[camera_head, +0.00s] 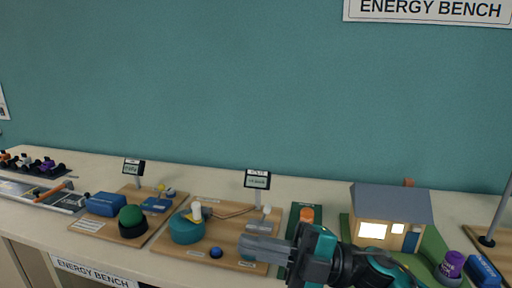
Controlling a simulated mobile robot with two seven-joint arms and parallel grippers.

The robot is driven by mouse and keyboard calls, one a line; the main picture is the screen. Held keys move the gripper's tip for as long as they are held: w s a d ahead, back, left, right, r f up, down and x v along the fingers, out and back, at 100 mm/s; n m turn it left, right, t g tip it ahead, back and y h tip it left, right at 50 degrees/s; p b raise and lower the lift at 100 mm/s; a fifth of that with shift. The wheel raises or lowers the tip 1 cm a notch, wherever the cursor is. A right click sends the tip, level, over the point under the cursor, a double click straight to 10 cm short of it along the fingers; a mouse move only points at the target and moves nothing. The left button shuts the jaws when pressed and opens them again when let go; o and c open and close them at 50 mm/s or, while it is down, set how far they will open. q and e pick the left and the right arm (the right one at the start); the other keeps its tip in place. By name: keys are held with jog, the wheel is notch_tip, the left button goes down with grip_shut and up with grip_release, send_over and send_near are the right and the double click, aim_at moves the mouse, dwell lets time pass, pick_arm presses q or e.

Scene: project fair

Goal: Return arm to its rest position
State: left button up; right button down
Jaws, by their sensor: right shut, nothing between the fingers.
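My right gripper (262,246) comes in from the lower right, its fingers shut and pointing left. It is empty. In the picture its fingertips lie over the right part of a wooden board (178,253) that carries a teal round base (186,229) with a white part on top. A small blue ball or knob (215,253) shows just left of the fingertips. I cannot tell how high the gripper is above the board. My left gripper is not in view.
A model house (391,215) stands right of my right gripper, with a purple cup-like thing (452,264) beside it. Another board holds a green dome (132,217) and blue boxes (105,204). Small display signs (257,180) stand upright. A teal wall (250,90) closes the back.

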jog(key=w+d+f+m+t+h, duration=0.2)
jog(key=d+f+m+t+h, duration=0.25)
jog(key=f+m+t, duration=0.4)
jog(key=w+d+f+m+t+h, duration=0.1)
jog(key=d+f+m+t+h, duration=0.4)
jog(key=m+t, duration=0.6)
jog(key=s+d+f+m+g+h, duration=0.4)
jog(key=s+f, duration=0.3)
jog(key=f, duration=0.3)
jog(key=s+d+f+m+g+h, duration=0.4)
jog(key=s+f+m+g+h, duration=0.1)
jog(key=f, duration=0.5)
jog(key=shift+s+f+h, duration=0.35)
jog(key=shift+s+f, duration=0.05)
jog(key=shift+s, duration=0.45)
